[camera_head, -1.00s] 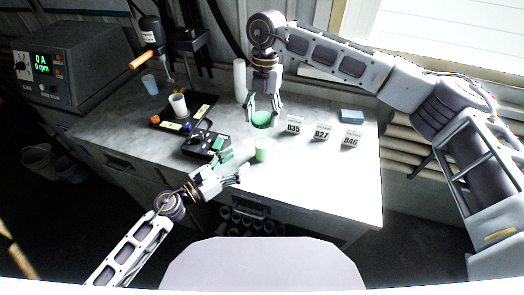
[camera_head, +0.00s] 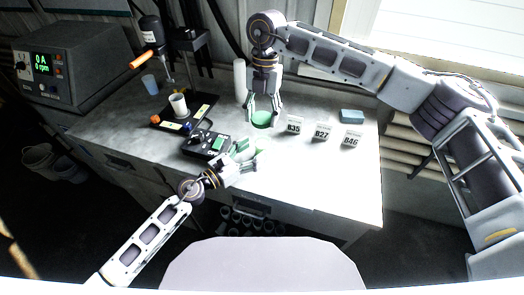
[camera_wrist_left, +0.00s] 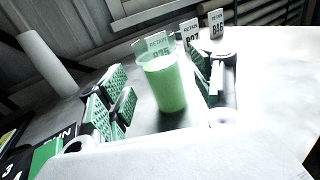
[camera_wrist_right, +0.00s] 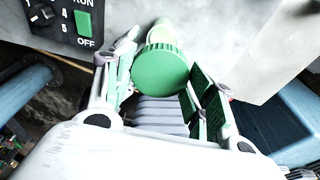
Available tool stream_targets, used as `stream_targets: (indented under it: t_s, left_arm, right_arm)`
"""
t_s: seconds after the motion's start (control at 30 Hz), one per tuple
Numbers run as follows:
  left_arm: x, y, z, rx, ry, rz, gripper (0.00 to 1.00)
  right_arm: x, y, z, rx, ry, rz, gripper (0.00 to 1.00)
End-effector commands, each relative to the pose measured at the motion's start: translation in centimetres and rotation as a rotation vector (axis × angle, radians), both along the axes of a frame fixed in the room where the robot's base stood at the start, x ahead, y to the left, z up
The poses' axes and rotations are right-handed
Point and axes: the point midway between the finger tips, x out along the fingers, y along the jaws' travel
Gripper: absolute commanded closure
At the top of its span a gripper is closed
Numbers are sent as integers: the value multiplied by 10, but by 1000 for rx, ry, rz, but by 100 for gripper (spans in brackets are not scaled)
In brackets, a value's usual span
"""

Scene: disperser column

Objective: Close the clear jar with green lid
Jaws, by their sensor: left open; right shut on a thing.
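The clear jar (camera_wrist_left: 167,85) looks pale green and stands upright and open on the bench. My left gripper (camera_head: 247,151) is open, with its green-padded fingers on either side of the jar in the left wrist view; gaps show beside it. In the head view this gripper mostly hides the jar. My right gripper (camera_head: 262,112) is shut on the green lid (camera_head: 262,119), holding it behind the jar as the head view sees it. The lid also shows as a round green disc in the right wrist view (camera_wrist_right: 160,71), between the fingers.
Retain cards B35 (camera_head: 293,125), B27 (camera_head: 322,131) and B46 (camera_head: 351,138) stand right of the lid, with a blue block (camera_head: 351,116) behind. The front right bench is clear.

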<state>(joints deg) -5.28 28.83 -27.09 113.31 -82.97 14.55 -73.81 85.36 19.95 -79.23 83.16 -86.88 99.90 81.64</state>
Motion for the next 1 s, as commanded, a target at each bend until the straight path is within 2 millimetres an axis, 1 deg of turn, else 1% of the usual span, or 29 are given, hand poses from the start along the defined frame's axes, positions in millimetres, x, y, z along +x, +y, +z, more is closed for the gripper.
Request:
stream_targets:
  t_s: [0.5,0.7,0.97,1.0]
  left_arm:
    - [27,-30,1,-1,-1,0,35]
    - [30,-35,1,-1,0,-1,35]
    - [31,-35,1,-1,-1,-1,35]
    - [31,-35,1,-1,-1,-1,36]
  right_arm:
    - [0,0,0,0,0,0,54]
    - [0,0,0,0,0,0,54]
    - [0,0,0,0,0,0,54]
    - [0,0,0,0,0,0,54]
